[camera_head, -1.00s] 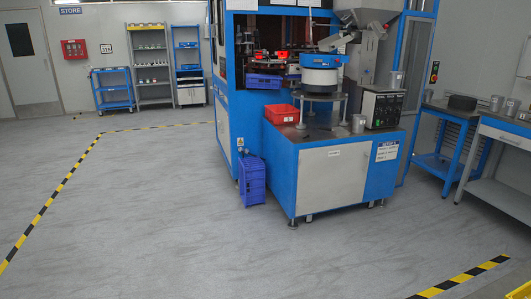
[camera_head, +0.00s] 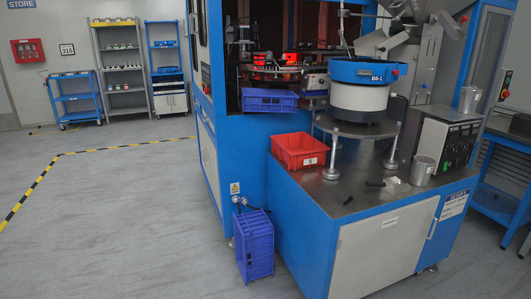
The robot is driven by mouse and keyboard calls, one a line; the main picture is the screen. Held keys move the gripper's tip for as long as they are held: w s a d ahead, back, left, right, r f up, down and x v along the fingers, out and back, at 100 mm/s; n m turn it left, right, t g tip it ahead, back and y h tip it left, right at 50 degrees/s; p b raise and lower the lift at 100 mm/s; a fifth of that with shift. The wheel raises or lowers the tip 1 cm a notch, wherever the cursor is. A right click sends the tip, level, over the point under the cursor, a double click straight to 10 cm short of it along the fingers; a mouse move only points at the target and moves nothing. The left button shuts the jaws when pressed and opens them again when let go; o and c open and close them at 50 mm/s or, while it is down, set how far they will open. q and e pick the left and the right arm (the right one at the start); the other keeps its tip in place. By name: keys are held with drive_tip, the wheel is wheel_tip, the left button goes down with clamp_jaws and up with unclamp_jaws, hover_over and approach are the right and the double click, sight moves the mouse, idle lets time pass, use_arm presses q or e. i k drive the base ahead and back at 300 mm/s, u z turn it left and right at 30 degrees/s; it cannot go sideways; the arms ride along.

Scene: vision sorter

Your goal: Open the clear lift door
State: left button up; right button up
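The blue-framed sorter machine (camera_head: 235,150) stands at the centre, closer on its left side. Its front bay (camera_head: 290,30) shows a dark interior with a red-lit turntable (camera_head: 275,70). I cannot make out the clear lift door there, nor tell whether a clear panel covers the bay. A blue crate (camera_head: 268,101) sits at the bay's lower edge. Neither of my grippers is in view.
A blue crate (camera_head: 254,246) stands on the floor. Floor at left is clear.

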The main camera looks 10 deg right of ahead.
sight(486, 8)
drive_tip(key=i, duration=0.25)
drive_tip(key=z, duration=2.7)
drive_tip(key=i, duration=2.5)
drive_tip(key=u, duration=0.6)
drive_tip(key=k, duration=1.2)
drive_tip(key=z, duration=0.85)
drive_tip(key=i, duration=1.1)
drive_tip(key=u, duration=1.1)
drive_tip(key=i, duration=1.6)
drive_tip(key=u, duration=1.4)
